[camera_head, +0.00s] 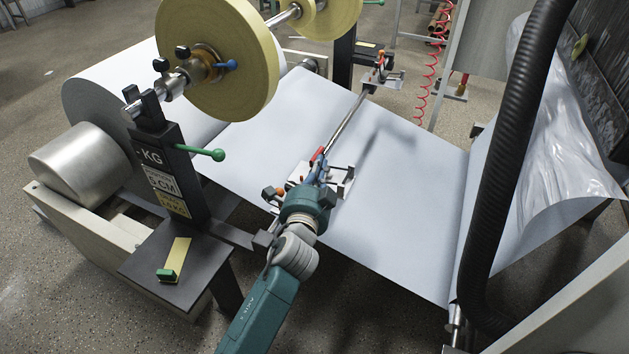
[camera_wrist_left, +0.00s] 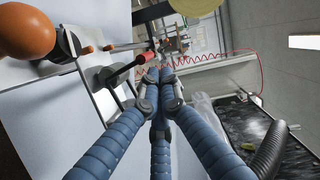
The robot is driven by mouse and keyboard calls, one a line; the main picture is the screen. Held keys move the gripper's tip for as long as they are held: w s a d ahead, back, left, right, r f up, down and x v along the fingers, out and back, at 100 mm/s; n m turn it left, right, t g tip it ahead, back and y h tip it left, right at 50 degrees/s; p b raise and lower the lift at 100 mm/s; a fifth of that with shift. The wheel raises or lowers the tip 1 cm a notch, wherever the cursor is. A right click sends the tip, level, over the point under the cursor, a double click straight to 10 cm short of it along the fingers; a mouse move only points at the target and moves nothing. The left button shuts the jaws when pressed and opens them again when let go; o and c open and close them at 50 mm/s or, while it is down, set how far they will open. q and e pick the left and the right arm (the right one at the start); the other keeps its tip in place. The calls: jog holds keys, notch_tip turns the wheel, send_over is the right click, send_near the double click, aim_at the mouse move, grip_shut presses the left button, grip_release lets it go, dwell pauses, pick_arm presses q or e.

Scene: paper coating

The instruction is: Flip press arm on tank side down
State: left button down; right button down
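The near press arm has a red handle (camera_head: 317,155) and sits on a small metal bracket (camera_head: 345,180) over the white paper sheet, at the near end of a metal rod (camera_head: 346,122). My left gripper (camera_head: 321,163) is right at this bracket, beside the red handle, and partly hides it. In the left wrist view, the blue fingers (camera_wrist_left: 160,76) come together at their tips, just right of the red handle (camera_wrist_left: 127,71). I see no clear grip on it; contact is unclear. My right gripper is not in view.
A similar clamp (camera_head: 380,77) stands at the rod's far end. A black post with a green-knobbed lever (camera_head: 214,154) and yellow rolls (camera_head: 232,60) stand left. A thick black hose (camera_head: 512,150) runs down the right. An orange knob (camera_wrist_left: 28,30) is close in the left wrist view.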

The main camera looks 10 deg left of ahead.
pick_arm(q)
jog(key=s, duration=0.8)
jog(key=shift+s+a+r, duration=0.2)
jog(key=shift+a+r, duration=0.1)
